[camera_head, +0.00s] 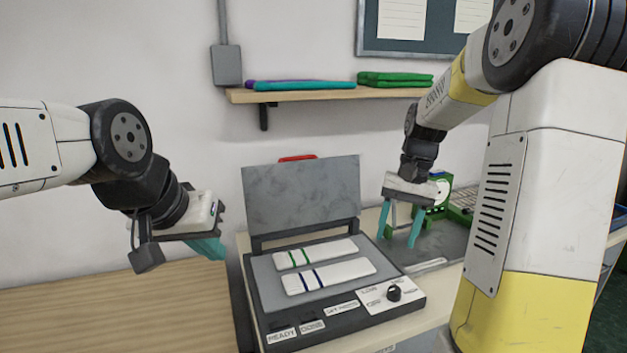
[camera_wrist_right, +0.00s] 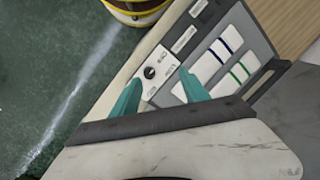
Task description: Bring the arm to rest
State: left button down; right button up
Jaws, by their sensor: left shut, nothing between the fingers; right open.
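My left gripper (camera_head: 207,247) is shut and empty, with teal fingers, over the wooden table left of the open press machine. My right gripper (camera_head: 402,226) is open and empty, its teal fingers pointing down beside the machine's right side. It also shows in the right wrist view (camera_wrist_right: 160,92), with nothing between the fingers. The press (camera_head: 345,315) has its grey lid (camera_head: 303,197) raised. Two white strips lie flat on its bed, one with green bands (camera_head: 325,251) and one with blue bands (camera_head: 340,273).
A wooden shelf (camera_head: 290,97) on the wall holds folded purple, teal and green cloths. A green device (camera_head: 438,200) stands behind my right gripper. The wooden tabletop (camera_head: 110,310) at left is clear. A yellow-banded round object (camera_wrist_right: 137,12) stands on the green floor.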

jog(key=s+a+r+n+t, duration=0.2)
jog(key=s+a+r+t, duration=0.1)
jog(key=s, duration=0.5)
jog(key=s+a+r+n+t, duration=0.2)
jog(key=s+a+r+t, duration=0.2)
jog(key=s, duration=0.4)
jog(key=shift+s+r, duration=0.15)
jog(key=shift+r, duration=0.35)
